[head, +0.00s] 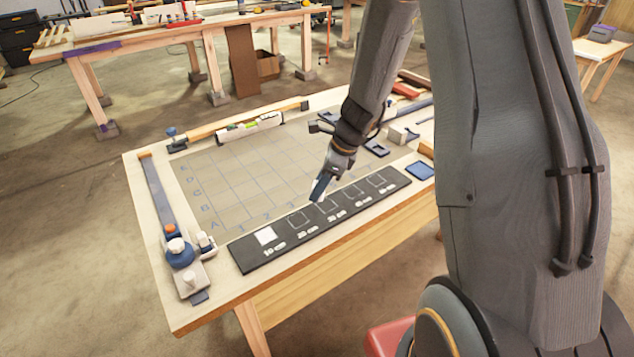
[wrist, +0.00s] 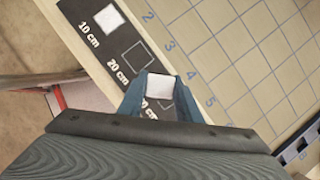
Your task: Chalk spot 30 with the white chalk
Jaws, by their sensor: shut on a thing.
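My gripper (head: 320,190) reaches down over the black strip (head: 247,258) on the table. Its blue fingers (wrist: 158,90) are shut on the white chalk (wrist: 159,84), a small white block between the fingertips. The strip has a row of outlined squares labelled in cm. The 10 cm square (wrist: 109,18) is filled white, and it also shows in the head view (head: 265,236). The 20 cm square (wrist: 138,55) is only an outline. In the wrist view the chalk and fingers hide the square beyond it, spot 30. I cannot tell whether the chalk touches the strip.
A marked grid (head: 235,180) lies behind the strip. A long metal tool with a blue knob (head: 180,252) lies at the left. A blue pad (head: 420,171) and small parts lie at the right.

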